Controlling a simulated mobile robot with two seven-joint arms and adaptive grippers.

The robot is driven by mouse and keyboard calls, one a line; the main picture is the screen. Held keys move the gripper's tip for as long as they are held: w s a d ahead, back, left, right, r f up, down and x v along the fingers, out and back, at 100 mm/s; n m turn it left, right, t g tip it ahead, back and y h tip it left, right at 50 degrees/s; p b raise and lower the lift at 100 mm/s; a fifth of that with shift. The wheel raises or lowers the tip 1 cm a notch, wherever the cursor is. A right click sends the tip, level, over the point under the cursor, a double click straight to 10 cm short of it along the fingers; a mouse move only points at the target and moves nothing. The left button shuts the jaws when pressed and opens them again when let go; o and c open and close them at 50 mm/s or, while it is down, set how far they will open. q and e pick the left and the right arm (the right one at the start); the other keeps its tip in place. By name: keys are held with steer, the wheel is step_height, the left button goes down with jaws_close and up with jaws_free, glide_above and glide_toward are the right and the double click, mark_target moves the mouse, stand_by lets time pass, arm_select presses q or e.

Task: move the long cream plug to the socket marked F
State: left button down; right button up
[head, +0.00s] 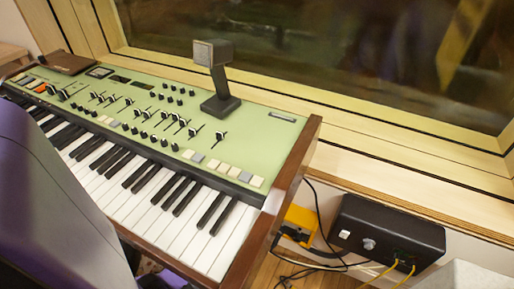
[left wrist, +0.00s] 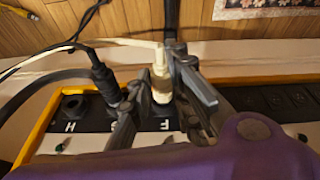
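In the left wrist view the cream plug (left wrist: 160,80) stands upright at the socket marked F (left wrist: 165,124), its lower end down at the strip. Whether it is fully seated is unclear. My left gripper (left wrist: 155,90) has one finger on each side of the plug. The fingers look apart, with a gap on the left and the right finger close to the plug. The left finger hides most of the label beside F. The strip (left wrist: 38,135) has a yellow rim. My right gripper is in neither view.
A black plug (left wrist: 104,78) with a dark cable stands left of the cream plug, beside the open socket marked H (left wrist: 72,105). In the head view are a green keyboard (head: 190,120), a black box (head: 385,228) with yellow cables, and a yellow-edged unit (head: 300,216).

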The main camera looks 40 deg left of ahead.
arm_select(q)
steer(key=c, duration=1.5)
jaws_free()
steer(key=shift+c, duration=0.2)
steer(key=shift+s+r, duration=0.2)
steer(key=shift+r, duration=0.35)
steer(key=s+d+r, duration=0.1)
steer(key=s+d, duration=0.1)
steer(key=s, duration=1)
steer(key=shift+s+d+r, duration=0.2)
steer(key=shift+d+r, duration=0.15)
